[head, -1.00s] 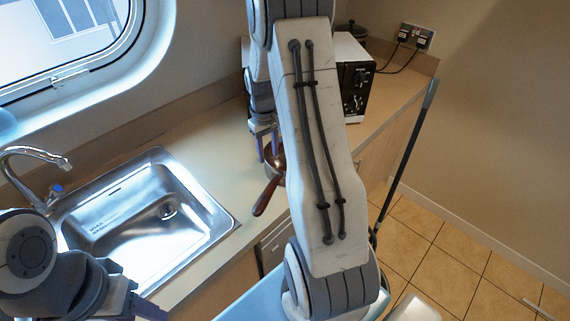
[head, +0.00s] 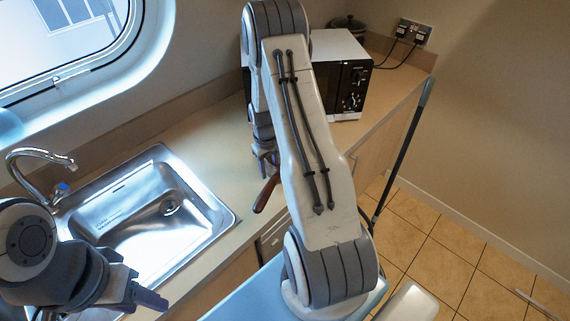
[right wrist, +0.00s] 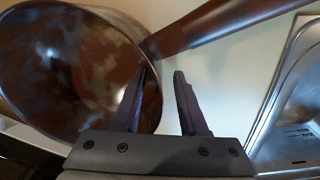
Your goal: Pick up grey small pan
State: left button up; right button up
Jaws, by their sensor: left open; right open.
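The small pan shows in the right wrist view (right wrist: 75,75) as a round, shiny metal bowl with brownish reflections; its brown handle runs to the upper right. In the head view only the reddish-brown handle (head: 266,194) shows clearly at the counter's front edge; my right arm hides most of the bowl. My right gripper (right wrist: 164,72) is open at the pan's rim near the handle's base. One finger appears over the bowl and the other outside it; contact cannot be told. It also shows in the head view (head: 266,160). My left gripper (head: 150,300) is open, in front of the sink.
A metal sink (head: 205,218) with a tap (head: 45,155) is left of the pan. A microwave (head: 345,85) stands on the counter (head: 205,125) behind my right arm, with a dark pot (head: 348,22) beyond. A long pole (head: 400,150) leans at the counter's right end.

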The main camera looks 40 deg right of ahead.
grip_shut()
jog(key=shift+r, duration=0.1)
dwell(1.2)
